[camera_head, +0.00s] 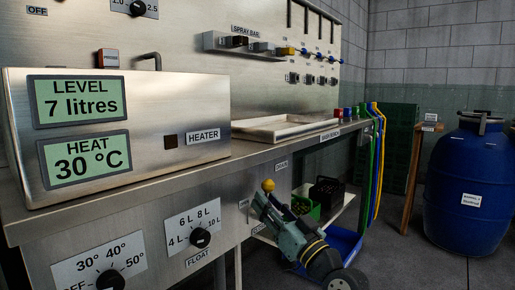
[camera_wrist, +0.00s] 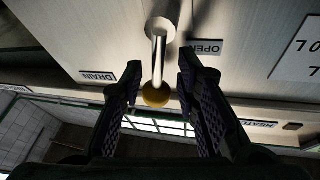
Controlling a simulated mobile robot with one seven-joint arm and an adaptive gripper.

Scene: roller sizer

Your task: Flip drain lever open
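The drain lever (camera_wrist: 159,62) is a bright metal rod that comes out of a round boss on the steel panel and ends in a yellow ball knob (camera_wrist: 155,95). In the head view the knob (camera_head: 268,185) shows just above my gripper (camera_head: 262,203), at the front panel below the worktop. In the wrist view my gripper (camera_wrist: 160,72) is open, with one dark ridged finger on each side of the rod and knob. Gaps show between the fingers and the lever. A DRAIN label (camera_wrist: 97,76) is left of the lever and an OPEN label (camera_wrist: 204,47) right of it.
The heater box (camera_head: 120,130) stands on the worktop. A level dial (camera_head: 200,238) is on the front panel, left of my gripper. Crates (camera_head: 326,192) sit on a lower shelf behind my arm. A blue barrel (camera_head: 468,190) stands at the right, with open floor before it.

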